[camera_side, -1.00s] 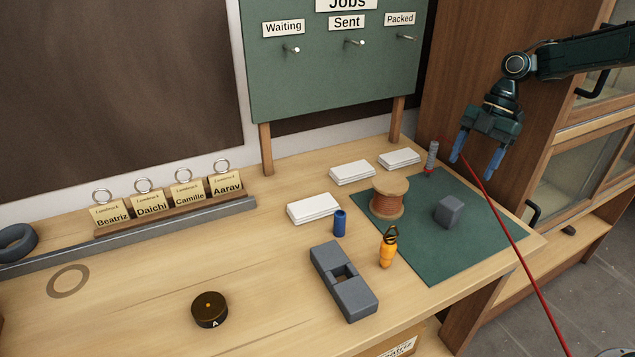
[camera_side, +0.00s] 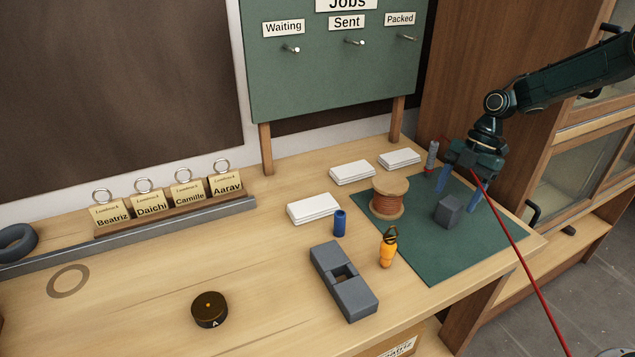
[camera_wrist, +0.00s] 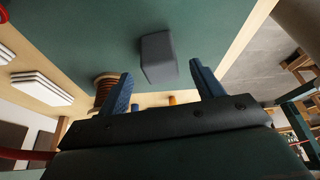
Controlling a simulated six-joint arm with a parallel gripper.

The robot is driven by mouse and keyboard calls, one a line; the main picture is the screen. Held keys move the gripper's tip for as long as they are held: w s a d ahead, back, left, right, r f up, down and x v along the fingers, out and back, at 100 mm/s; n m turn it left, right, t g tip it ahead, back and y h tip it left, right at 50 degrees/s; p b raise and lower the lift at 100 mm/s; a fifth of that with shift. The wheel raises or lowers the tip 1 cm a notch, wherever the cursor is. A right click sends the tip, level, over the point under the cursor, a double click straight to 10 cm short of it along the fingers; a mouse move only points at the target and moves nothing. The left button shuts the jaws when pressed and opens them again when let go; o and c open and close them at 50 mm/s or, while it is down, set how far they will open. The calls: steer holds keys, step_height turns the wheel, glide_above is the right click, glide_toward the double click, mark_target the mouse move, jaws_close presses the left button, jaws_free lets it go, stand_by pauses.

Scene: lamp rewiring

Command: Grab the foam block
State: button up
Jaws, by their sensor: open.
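The foam block (camera_side: 448,211) is a small dark grey cube on the green mat (camera_side: 420,258). In the wrist view the block (camera_wrist: 158,58) shows ahead of and between the two blue fingers, apart from both. My gripper (camera_side: 459,195) is open and empty. In the side view its blue fingers point down over the mat, just behind the block, with one finger to each side of it. In the wrist view my gripper (camera_wrist: 160,84) also shows its fingers spread wide.
A grey-and-red cylinder (camera_side: 432,156) stands at the mat's back corner. A red cable (camera_side: 520,258) runs across the right side. The mat's front is clear.

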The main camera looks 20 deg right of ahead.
mark_target(453, 201)
steer(key=shift+x, duration=2.05)
steer(key=c, duration=1)
